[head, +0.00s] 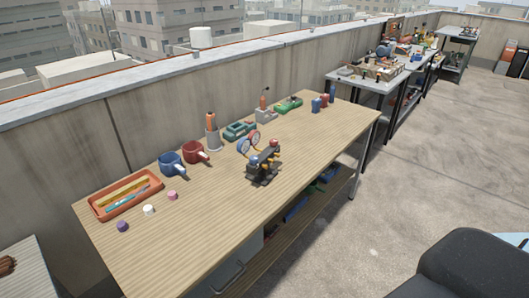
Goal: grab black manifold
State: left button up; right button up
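The black manifold (264,166) stands near the middle of the wooden table (222,215). It has a dark body, two round gauges with blue and red rims on its upper left, and a red knob at the top right. Nothing is holding it. Neither of my grippers can be made out in the head view. A dark rounded shape fills the lower right corner, and I cannot tell whether it is part of me.
Green tools and small bottles (316,105) stand behind. A concrete wall runs behind the table. Floor (430,150) is open to the right.

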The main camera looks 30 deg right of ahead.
aim_at(260, 173)
jog(key=i+l, duration=0.1)
jog(key=l, duration=0.25)
jog(key=i+l, duration=0.1)
jog(key=l, duration=0.25)
jog(key=i+l, duration=0.1)
jog(key=l, duration=0.2)
jog(key=i+l, duration=0.1)
jog(key=l, duration=0.25)
